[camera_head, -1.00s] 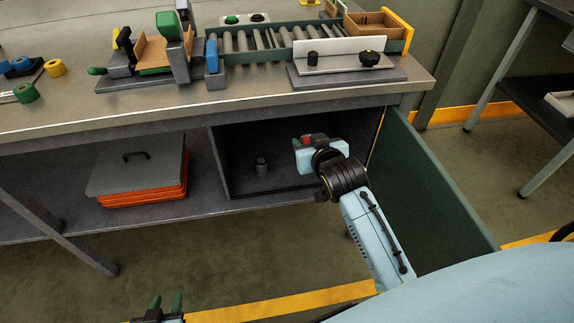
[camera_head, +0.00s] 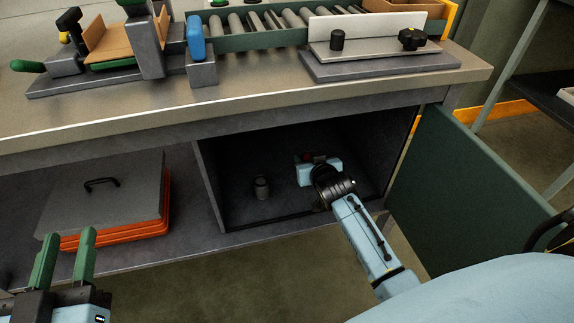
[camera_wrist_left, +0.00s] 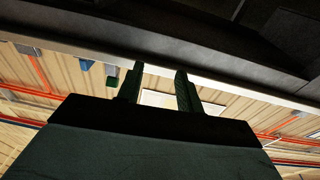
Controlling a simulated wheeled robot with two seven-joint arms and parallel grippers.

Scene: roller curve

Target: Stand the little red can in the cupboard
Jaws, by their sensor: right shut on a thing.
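The cupboard's green door (camera_head: 475,190) stands open to the right. My left gripper (camera_head: 68,255) is open and empty at the lower left, in front of the bench; its fingers also show in the left wrist view (camera_wrist_left: 158,88).
A small dark grey can (camera_head: 261,187) stands on the cupboard floor, left of my right gripper. A grey lid with a black handle (camera_head: 103,200) lies on an orange box (camera_head: 120,235) on the shelf at left. The bench top (camera_head: 240,105) carries a roller track (camera_head: 262,38).

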